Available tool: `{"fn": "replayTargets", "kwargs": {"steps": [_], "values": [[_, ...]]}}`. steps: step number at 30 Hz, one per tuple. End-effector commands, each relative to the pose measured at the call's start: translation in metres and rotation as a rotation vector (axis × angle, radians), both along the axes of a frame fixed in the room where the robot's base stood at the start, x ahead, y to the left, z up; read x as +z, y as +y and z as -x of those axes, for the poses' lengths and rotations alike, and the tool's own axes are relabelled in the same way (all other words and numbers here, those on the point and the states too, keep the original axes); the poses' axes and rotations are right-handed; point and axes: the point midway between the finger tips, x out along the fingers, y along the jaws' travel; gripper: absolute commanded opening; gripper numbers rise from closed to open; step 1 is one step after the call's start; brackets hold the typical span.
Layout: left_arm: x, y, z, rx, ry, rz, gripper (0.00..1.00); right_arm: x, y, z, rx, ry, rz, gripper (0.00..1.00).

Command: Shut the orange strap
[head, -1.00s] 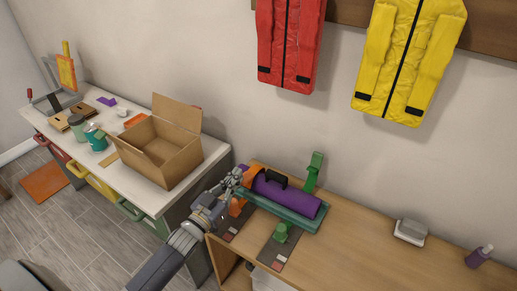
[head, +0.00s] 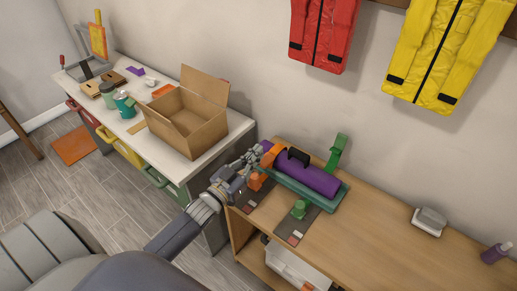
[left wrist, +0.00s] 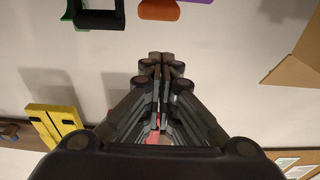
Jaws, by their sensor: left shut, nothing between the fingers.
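The orange strap (head: 257,181) is at the left end of a purple roll (head: 316,179), which lies in a teal tray (head: 286,185) on the wooden rack top. One orange part is low on the near side and another shows by the roll's upper left end. My left gripper (head: 256,156) is shut and empty, beside this end, between the two orange parts. Whether it touches the strap is unclear. In the left wrist view its fingertips (left wrist: 160,58) are together, with an orange piece (left wrist: 159,9) beyond them. My right gripper is not in view.
A green strap (head: 338,150) stands up behind the roll, with a green piece (head: 299,209) in front. A black handle (head: 298,156) is on the roll. A cardboard box (head: 190,130) stands on the white bench at left.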

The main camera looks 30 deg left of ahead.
Motion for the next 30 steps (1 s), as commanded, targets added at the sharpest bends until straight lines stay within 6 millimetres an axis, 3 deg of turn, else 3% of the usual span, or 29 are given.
{"fn": "replayTargets", "kwargs": {"steps": [2,3,4,15,21,30], "values": [[0.021,0.000,-0.005,0.000,0.000,-0.001,0.00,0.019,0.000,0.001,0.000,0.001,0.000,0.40],[0.002,0.001,0.009,0.000,0.008,0.000,0.00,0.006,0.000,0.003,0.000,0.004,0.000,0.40],[-0.001,0.003,0.016,0.001,0.009,0.000,0.00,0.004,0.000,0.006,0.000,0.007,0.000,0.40],[-0.020,0.012,0.078,0.001,0.003,0.000,0.00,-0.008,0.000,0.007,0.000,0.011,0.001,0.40],[-0.022,0.013,0.090,0.001,0.000,0.000,0.00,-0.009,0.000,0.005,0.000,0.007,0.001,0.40],[-0.028,0.008,0.089,0.012,0.045,-0.003,0.00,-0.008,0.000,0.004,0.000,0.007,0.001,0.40]]}}
